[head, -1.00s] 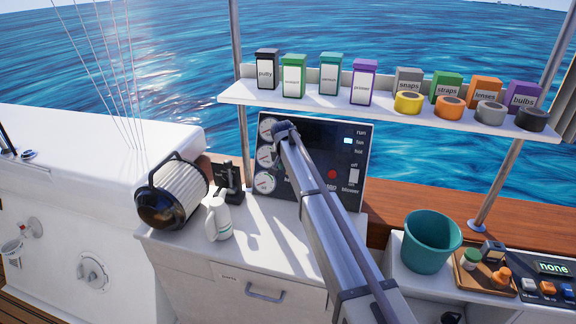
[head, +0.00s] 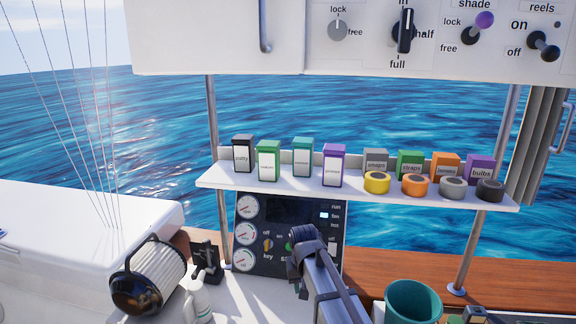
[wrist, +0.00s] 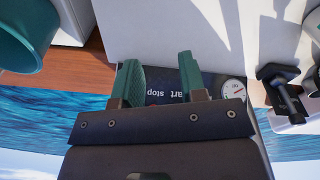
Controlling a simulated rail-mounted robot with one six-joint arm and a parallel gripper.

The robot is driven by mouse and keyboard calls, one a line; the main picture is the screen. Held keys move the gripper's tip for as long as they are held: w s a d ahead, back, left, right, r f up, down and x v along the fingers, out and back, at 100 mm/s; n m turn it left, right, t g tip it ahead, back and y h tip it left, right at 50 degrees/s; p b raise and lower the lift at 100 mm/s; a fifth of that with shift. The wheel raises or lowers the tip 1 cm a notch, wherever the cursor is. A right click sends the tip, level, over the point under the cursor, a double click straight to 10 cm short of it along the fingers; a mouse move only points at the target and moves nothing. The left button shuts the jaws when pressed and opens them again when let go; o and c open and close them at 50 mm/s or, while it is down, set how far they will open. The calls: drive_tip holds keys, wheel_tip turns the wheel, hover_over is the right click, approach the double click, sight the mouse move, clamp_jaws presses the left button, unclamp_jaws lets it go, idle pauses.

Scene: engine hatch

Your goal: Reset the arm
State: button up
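My gripper (wrist: 158,62) shows in the wrist view with its two teal fingers spread apart and nothing between them. In the head view my arm rises from the bottom edge in front of the dark control panel (head: 276,212). The fingers cannot be made out there. The panel has gauges on its left, a key switch (head: 267,244) and a small lit display. The arm covers its lower right part. In the wrist view part of the panel (wrist: 160,88) shows upside down behind the fingers, with "stop" lettering and one gauge (wrist: 233,91).
A white shelf (head: 350,192) above the panel holds several labelled boxes and tape rolls. An overhead panel (head: 360,60) carries knobs and levers. A lantern-like canister (head: 145,280), a white bottle (head: 198,303) and a black lever unit (head: 206,262) stand left; a teal bucket (head: 411,302) stands right.

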drive_tip(key=s+d, duration=0.6)
drive_tip(key=s, duration=0.4)
drive_tip(key=s+d+m, duration=0.1)
drive_tip(key=s+d, duration=0.6)
drive_tip(key=s, duration=0.2)
drive_tip(key=shift+s+m+g, duration=0.3)
drive_tip(key=shift+s+g, duration=0.05)
drive_tip(key=shift+g, duration=0.05)
drive_tip(key=shift+f, duration=0.1)
